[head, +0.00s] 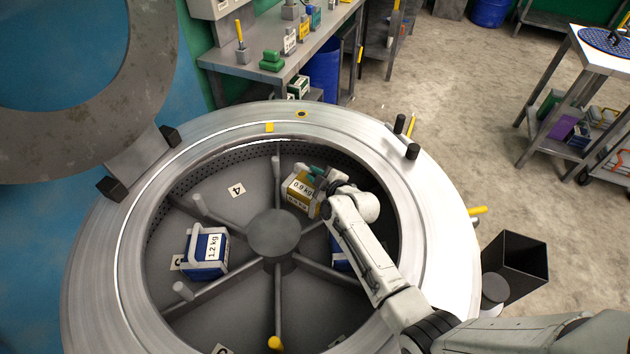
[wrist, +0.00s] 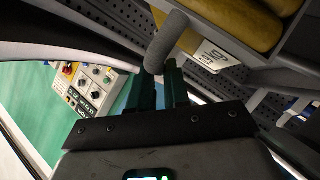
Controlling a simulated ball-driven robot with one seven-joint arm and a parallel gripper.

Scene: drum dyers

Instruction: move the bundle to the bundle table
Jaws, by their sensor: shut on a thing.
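The yellow bundle (head: 298,198), with a "0.9 kg" label, is inside the round drum (head: 128,250), in the upper right compartment. It also shows at the top of the wrist view (wrist: 225,22). My gripper (head: 318,174) reaches down into the drum at the bundle's upper right. In the wrist view my gripper's green fingers (wrist: 160,82) are shut on the bundle's grey bar handle (wrist: 166,42). A blue bundle (head: 206,252), labelled "1.2 kg", sits in the left compartment. Another blue bundle (head: 338,256) is mostly hidden behind my arm. I cannot tell which table is the bundle table.
Spokes run from the drum's hub (head: 273,234) and divide its floor. The open drum door (head: 150,80) stands upper left. A bench (head: 240,68) with small items is behind. A table (head: 592,52) with a blue disc stands right, beyond an open dark bin (head: 515,265). Floor between is clear.

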